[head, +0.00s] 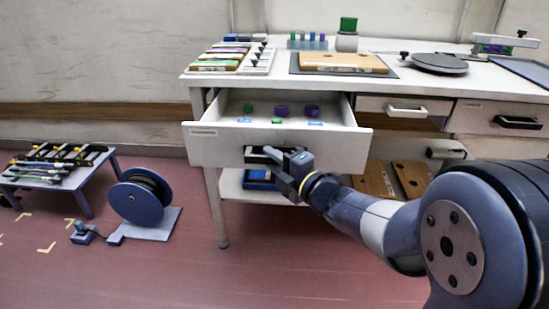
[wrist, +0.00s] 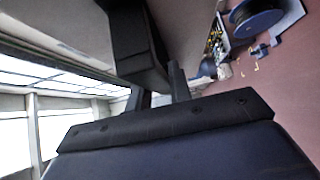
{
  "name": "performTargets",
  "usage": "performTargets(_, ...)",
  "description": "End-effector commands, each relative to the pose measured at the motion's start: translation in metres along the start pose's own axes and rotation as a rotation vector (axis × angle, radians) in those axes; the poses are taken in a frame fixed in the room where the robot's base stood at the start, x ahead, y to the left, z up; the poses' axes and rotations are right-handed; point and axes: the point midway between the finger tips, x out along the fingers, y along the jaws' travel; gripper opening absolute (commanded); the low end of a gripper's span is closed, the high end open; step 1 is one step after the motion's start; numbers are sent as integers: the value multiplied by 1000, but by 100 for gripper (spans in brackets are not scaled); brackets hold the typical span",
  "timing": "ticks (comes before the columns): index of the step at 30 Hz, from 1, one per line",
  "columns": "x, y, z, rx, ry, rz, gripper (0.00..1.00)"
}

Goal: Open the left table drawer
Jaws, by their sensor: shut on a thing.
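The left table drawer (head: 230,142) is pulled out from the white table (head: 200,80), and its inside shows in the head view. Several small green and purple pieces lie in it. Its dark handle (head: 258,155) is at the middle of the front panel. My gripper (head: 278,158) is at this handle and shut on it, with my arm reaching in from the right. In the wrist view the dark handle (wrist: 135,45) shows large beside my gripper's fingers (wrist: 158,92). My gripper hides part of the handle in the head view.
To the right are a drawer with a white handle (head: 406,109) and one with a black handle (head: 517,122), both flush with the table. A blue cable reel (head: 138,202) and a low blue rack (head: 75,178) stand on the floor at left. Open floor lies in front.

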Motion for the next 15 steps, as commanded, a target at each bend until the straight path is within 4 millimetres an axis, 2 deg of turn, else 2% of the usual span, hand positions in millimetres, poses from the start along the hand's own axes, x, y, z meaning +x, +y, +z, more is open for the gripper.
performTargets(15, -8, -1, -8, 2, -1, -3, 0)
